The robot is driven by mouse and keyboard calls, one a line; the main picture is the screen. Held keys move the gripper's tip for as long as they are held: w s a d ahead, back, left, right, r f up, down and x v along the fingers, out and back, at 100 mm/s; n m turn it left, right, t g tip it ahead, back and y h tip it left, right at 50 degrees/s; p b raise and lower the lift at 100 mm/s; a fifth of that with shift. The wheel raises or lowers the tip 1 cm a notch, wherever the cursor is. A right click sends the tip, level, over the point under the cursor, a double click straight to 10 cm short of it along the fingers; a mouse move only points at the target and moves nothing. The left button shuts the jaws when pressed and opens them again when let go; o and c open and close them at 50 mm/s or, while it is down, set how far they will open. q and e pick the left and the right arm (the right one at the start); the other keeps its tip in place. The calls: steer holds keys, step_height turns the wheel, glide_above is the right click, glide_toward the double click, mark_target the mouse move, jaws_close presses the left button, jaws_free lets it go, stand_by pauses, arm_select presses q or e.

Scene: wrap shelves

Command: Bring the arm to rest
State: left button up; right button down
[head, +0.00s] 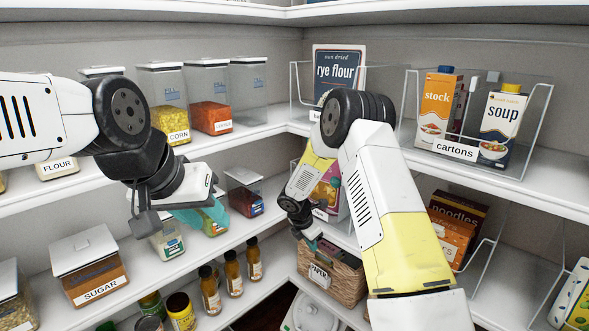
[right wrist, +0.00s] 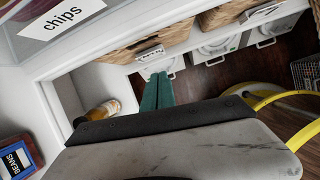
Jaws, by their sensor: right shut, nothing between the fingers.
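My right arm comes down from the middle of the head view, its upper part white and yellow. My right gripper (head: 312,243) hangs in front of the corner shelves, just above and in front of the woven basket labelled paper (head: 335,272). In the right wrist view its teal fingers (right wrist: 156,92) are together with nothing between them. My left arm enters from the left, and my left gripper (head: 206,214) is in front of the middle left shelf, overlapping small jars there. Its teal fingers are partly hidden by its own body, so I cannot tell how far apart they are.
The upper shelves hold a corn container (head: 171,123), a rye flour box (head: 339,72) and a cartons bin (head: 455,151). A sugar container (head: 92,272) and several bottles stand lower left. In the right wrist view, a chips label (right wrist: 75,22) and a yellow hose-like loop (right wrist: 272,98) show.

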steer(key=s+d+r+m+y, duration=0.15)
steer(key=s+r+m, duration=0.25)
steer(key=r, duration=0.4)
steer(key=s+d+r+m, duration=0.3)
steer(key=r+m, duration=0.1)
steer(key=r, duration=0.4)
steer(key=s+d+r+m, duration=0.3)
steer(key=s+r+m, duration=0.1)
steer(key=r, duration=0.4)
steer(key=s+r+m+t+y, duration=0.1)
steer(key=s+r+m, duration=0.4)
steer(key=s, duration=0.6)
steer(key=s+r+m+t+y, duration=0.2)
steer(key=s+r+m, duration=0.3)
steer(key=s, duration=0.7)
steer(key=m+y, duration=0.1)
steer(key=m, duration=0.1)
steer(key=shift+a+r+m, duration=0.25)
steer(key=shift+r+m, duration=0.05)
steer(key=shift+r, duration=0.1)
